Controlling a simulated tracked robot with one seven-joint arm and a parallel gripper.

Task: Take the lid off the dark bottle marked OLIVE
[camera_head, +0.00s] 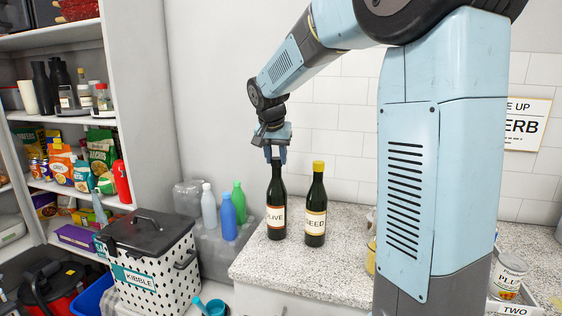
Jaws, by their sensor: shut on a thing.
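The dark bottle marked OLIVE (276,193) stands upright on the speckled counter, near its left end. My gripper (275,156) points down right over the bottle and is shut on its top. The lid of the OLIVE bottle is hidden between the fingers, so I cannot see its colour or whether it has turned. A second dark bottle, marked SEED (316,205), stands upright just to the right, with a yellow lid (318,166) on it.
The speckled counter (300,262) is bare in front of the bottles. A dotted KIBBLE bin (150,265) stands lower left, with coloured bottles (229,217) behind it. Full shelves line the left. A PLUM can (508,278) sits far right.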

